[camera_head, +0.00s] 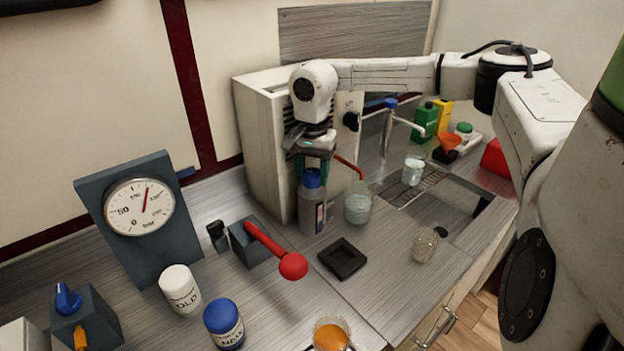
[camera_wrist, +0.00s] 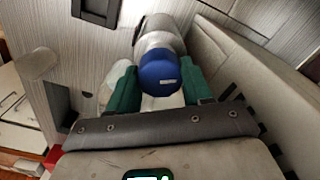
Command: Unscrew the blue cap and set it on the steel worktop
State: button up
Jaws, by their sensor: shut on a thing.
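A grey bottle (camera_head: 312,212) with a blue cap (camera_head: 312,178) stands upright on the steel worktop (camera_head: 290,314), in front of a cream cabinet. My gripper (camera_head: 314,168) points down over it, with its green fingers on either side of the cap. In the wrist view the blue cap (camera_wrist: 159,74) sits between the two green fingers (camera_wrist: 160,90), and the grey bottle (camera_wrist: 158,35) shows beyond it. The gripper is shut on the cap. The cap is on the bottle's neck; whether its thread is loose cannot be told.
A glass jar (camera_head: 358,204) stands close right of the bottle. A dark square holder (camera_head: 343,260) lies in front, and a red-handled lever (camera_head: 270,249) is at left. White jars (camera_head: 180,289) and a gauge (camera_head: 140,207) are farther left. The worktop between lever and dark holder is partly clear.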

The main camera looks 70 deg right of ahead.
jog(key=n, duration=1.2)
jog(key=o, duration=0.9)
